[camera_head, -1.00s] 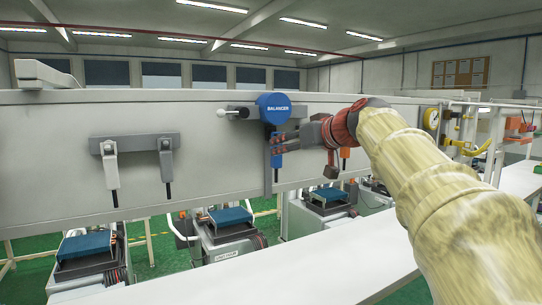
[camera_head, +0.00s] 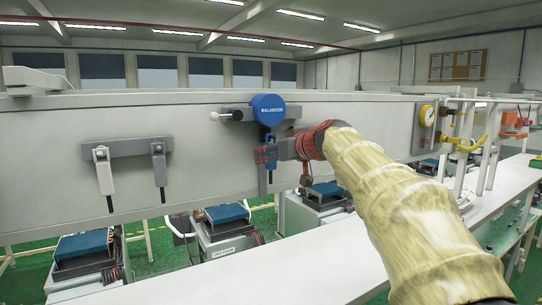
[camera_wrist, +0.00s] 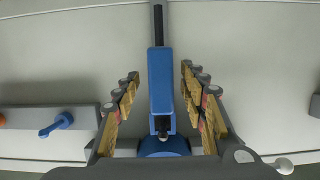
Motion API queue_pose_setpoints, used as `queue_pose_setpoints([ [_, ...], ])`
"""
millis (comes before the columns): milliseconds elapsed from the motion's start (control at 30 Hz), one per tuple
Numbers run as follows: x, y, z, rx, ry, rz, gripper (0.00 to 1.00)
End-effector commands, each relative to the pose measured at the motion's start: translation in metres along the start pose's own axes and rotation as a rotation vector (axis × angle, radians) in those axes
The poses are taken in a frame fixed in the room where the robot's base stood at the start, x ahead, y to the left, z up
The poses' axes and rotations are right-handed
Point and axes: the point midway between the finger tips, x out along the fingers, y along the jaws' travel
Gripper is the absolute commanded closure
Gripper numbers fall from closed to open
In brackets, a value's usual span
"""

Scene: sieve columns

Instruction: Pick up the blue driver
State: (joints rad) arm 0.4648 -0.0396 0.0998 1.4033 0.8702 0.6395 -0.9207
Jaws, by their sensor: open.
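The blue driver (camera_head: 271,148) hangs upright below the round blue balancer (camera_head: 268,109) on the pale panel. In the wrist view the driver (camera_wrist: 161,80) appears as a blue body with a dark tip pointing up the picture. My gripper (camera_head: 262,154) is at the driver's height, and its fingers partly cover the driver in the head view. In the wrist view my gripper (camera_wrist: 158,78) is open, with one row of fingers on each side of the driver. A gap shows on both sides, so the fingers appear not to touch it.
Two grey tools (camera_head: 104,170) hang on a grey bracket (camera_head: 128,147) to the left. A small blue piece (camera_wrist: 57,124) sits on a grey bar (camera_wrist: 30,119) at the left of the wrist view. A white worktop (camera_head: 330,258) runs below the panel.

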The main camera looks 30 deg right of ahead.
Motion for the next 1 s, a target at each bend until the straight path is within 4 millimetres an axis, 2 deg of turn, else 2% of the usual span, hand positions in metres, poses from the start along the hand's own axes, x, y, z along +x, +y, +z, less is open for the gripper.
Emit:
queue_pose_setpoints([
  [133,-0.0005,-0.0001,-0.0001,0.000,0.001,0.000,0.59],
  [867,-0.0007,0.0001,-0.0002,0.000,0.001,0.000,1.00],
  [1000,-0.0010,0.0000,-0.0006,0.000,0.001,0.001,1.00],
])
